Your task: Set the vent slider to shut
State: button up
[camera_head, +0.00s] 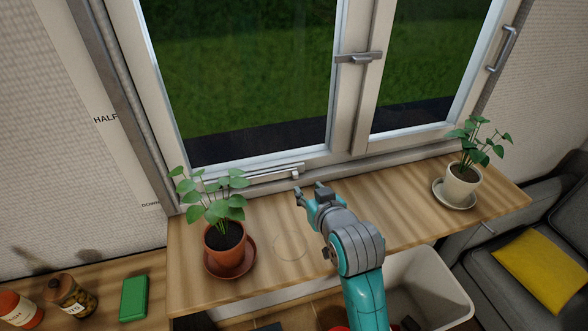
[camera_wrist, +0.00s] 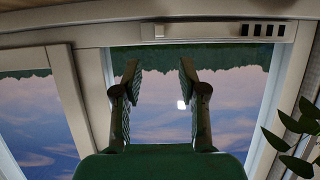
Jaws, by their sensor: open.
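The vent slider (camera_head: 252,177) is a pale horizontal strip low on the window frame, behind the left plant. In the wrist view the vent strip (camera_wrist: 218,31) lies across the top, turned over, with several dark slots at its right end. A small pale knob (camera_wrist: 159,31) sits near the strip's left end there, away from the slots; the slots show dark and uncovered. My gripper (camera_head: 309,191) is open and empty above the sill, a little in front of the strip's right end. In the wrist view its fingers (camera_wrist: 160,70) line up with the knob and do not touch it.
A plant in a terracotta pot (camera_head: 225,246) stands left of my gripper, its leaves near the strip. A plant in a cream pot (camera_head: 461,184) stands right. A window handle (camera_head: 358,58) is above. The wooden sill (camera_head: 411,222) is clear between my arm and the cream pot.

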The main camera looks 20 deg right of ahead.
aim_at(296, 175)
jog(key=x, duration=1)
jog(key=shift+w+f, duration=0.2)
grip_shut()
